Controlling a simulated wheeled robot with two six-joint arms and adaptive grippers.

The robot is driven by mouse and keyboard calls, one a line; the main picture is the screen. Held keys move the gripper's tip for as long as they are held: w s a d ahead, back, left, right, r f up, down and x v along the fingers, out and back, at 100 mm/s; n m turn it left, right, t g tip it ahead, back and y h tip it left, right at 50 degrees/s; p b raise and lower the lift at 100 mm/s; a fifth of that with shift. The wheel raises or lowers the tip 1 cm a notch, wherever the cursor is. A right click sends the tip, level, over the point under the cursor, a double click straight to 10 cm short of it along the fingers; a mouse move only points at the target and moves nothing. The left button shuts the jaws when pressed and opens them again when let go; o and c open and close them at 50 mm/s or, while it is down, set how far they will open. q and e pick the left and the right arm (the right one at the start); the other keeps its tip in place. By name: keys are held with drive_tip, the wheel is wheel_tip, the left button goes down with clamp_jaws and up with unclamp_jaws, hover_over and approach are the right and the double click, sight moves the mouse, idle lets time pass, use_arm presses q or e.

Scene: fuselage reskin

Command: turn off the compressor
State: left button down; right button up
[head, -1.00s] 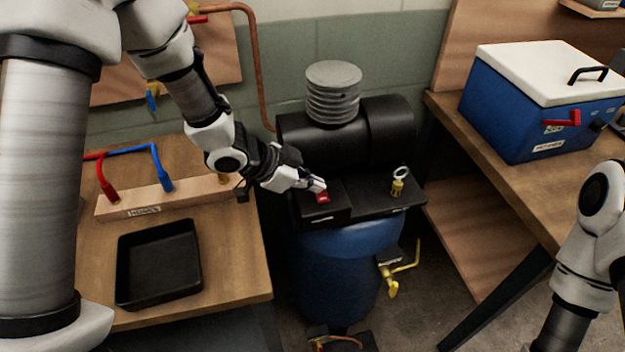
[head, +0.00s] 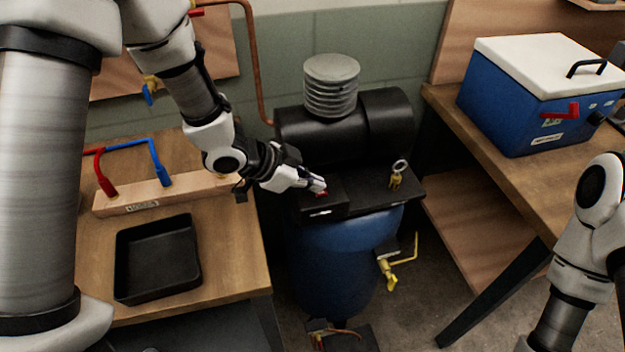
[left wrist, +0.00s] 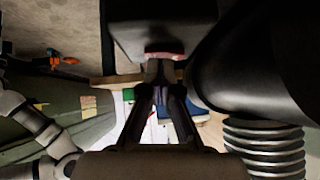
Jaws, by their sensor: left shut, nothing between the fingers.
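The compressor stands between the two benches, with a blue tank (head: 340,262), a black motor body (head: 350,132) and a ribbed grey filter (head: 331,86) on top. Its red switch (head: 321,194) sits on a black box (head: 334,206) at the front left of the top plate. My left gripper (head: 320,186) is shut and empty, with its fingertips at the switch and partly covering it. In the left wrist view the shut fingertips (left wrist: 160,68) meet the red switch (left wrist: 164,56), seeming to touch it. My right gripper is outside the frame; only part of that arm shows.
A brass ring-pull valve (head: 397,175) stands right of the switch, and a yellow-handled valve (head: 390,280) sticks out from the tank. The left bench holds a black tray (head: 126,270) and a wooden hose rack (head: 200,192). A blue cooler (head: 500,115) sits on the right bench.

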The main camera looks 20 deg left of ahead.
use_arm(q)
wheel_tip(320, 180, up, 5)
drive_tip(key=p, duration=0.5)
drive_tip(key=shift+d+p, duration=0.15)
drive_tip(key=shift+p, duration=0.15)
drive_tip(key=shift+s+a+r+b, duration=0.3)
drive_tip(key=shift+s+a+b, duration=0.15)
drive_tip(key=shift+s+b, duration=0.15)
drive_tip(key=p+v, duration=0.1)
drive_tip(key=v, duration=0.7)
drive_tip(key=shift+a+f, duration=0.1)
drive_tip(key=shift+w+a, duration=0.45)
drive_tip(key=shift+a, duration=0.15)
